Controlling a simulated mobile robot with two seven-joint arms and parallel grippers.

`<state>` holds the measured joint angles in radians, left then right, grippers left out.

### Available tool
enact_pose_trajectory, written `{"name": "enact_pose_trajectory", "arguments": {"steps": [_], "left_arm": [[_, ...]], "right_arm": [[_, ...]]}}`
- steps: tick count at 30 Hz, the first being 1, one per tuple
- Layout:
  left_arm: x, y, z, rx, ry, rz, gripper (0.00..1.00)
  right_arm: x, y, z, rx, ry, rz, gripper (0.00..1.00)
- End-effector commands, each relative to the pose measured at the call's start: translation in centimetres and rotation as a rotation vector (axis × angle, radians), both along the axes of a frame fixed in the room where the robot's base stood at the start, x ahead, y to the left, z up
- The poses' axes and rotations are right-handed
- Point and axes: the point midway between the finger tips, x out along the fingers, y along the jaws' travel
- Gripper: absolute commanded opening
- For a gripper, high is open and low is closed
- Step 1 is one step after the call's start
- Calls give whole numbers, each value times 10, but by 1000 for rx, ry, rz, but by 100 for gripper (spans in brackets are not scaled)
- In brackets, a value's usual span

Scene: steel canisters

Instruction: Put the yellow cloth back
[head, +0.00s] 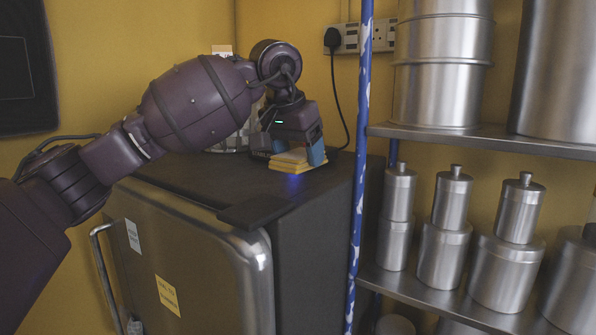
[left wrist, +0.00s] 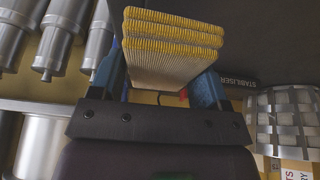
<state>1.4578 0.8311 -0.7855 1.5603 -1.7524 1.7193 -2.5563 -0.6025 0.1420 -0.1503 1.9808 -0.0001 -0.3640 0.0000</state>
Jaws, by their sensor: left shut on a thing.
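The yellow cloth (head: 293,160) is a folded stack with yellow edges and paler faces, on or just above the dark top of the steel fridge-like cabinet (head: 275,195). My left gripper (head: 298,152) points down over it, with blue fingers on either side. In the left wrist view the cloth (left wrist: 172,45) sits between the two blue fingers of the left gripper (left wrist: 165,85), which is shut on it. I cannot tell whether the cloth touches the cabinet top. My right gripper is not in view.
A steel shelf rack (head: 480,138) with several canisters (head: 452,200) stands right of the cabinet, behind a blue post (head: 361,150). A black plug and cable (head: 333,38) hang behind the gripper. A woven silver object (left wrist: 290,120) stands near the gripper. The cabinet top's front is clear.

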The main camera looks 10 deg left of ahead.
Motion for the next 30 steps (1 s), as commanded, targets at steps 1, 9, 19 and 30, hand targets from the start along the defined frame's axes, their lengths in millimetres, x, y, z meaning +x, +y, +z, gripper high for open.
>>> {"name": "enact_pose_trajectory", "arguments": {"steps": [1,9,19,30], "left_arm": [[0,0,-6,1,2,-1,51],[0,0,-38,0,2,1,51],[0,0,-41,0,1,1,51],[0,0,-41,0,1,0,95]], "right_arm": [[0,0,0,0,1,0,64],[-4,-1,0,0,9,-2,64],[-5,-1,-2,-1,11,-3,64],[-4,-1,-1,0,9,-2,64]]}}
